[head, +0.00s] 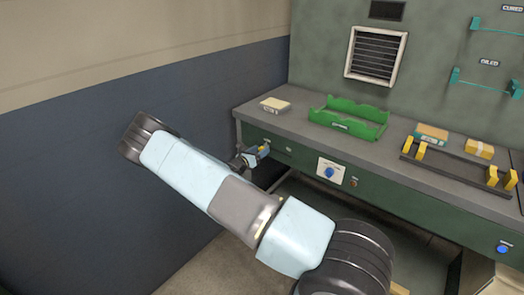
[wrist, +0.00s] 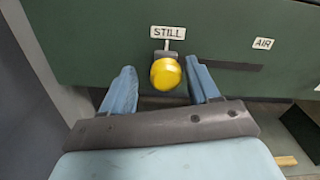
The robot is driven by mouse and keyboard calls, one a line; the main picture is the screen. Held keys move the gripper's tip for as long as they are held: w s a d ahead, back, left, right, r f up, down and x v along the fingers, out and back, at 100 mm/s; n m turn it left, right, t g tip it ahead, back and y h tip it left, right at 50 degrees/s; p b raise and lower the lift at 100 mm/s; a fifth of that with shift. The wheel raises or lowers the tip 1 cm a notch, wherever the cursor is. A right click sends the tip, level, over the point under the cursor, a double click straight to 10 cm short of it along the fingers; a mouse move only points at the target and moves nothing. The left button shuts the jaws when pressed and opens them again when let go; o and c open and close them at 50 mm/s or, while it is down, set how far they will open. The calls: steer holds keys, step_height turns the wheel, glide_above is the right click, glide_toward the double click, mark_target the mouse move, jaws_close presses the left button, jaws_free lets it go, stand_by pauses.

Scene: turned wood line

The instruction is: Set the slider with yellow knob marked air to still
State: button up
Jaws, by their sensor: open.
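The yellow knob (wrist: 165,74) of the slider sits at the left end of its dark slot, just below the white STILL label (wrist: 167,33). The AIR label (wrist: 263,43) is to the right on the green panel. My gripper (wrist: 160,82) is open, with one blue finger on each side of the knob. The right finger is close to the knob; I cannot tell whether it touches. In the head view my gripper (head: 262,151) is at the left part of the bench front, where a little yellow shows and the slider is mostly hidden.
The grey bench top (head: 290,123) carries a green tray (head: 347,118), a pale block (head: 274,104) and a dark rack (head: 455,163) with yellow ends. A white plate with a blue knob (head: 329,172) is on the bench front to the right. A blue wall (head: 70,160) stands close on the left.

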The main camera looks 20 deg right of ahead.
steer(key=v, duration=1.2)
steer(key=shift+a, duration=0.2)
steer(key=shift+f, duration=0.1)
steer(key=s+d+r+m+g+y, duration=0.3)
steer(key=s+r+m+g+y, duration=0.15)
steer(key=s+r+m, duration=0.6)
steer(key=s+d+r+m+g+y, duration=0.3)
steer(key=s+d+r+m+g, duration=0.25)
steer(key=r, duration=0.75)
steer(key=s+a+r+m+t+y, duration=0.3)
steer(key=s+r, duration=0.6)
steer(key=s, duration=0.4)
steer(key=s+a+r+m+t+y, duration=0.3)
steer(key=s+r+m, duration=0.5)
steer(key=s, duration=0.5)
steer(key=shift+a+r+y, duration=0.7)
steer(key=shift+r+y, duration=0.15)
steer(key=shift+y, duration=0.1)
steer(key=shift+c, duration=0.3)
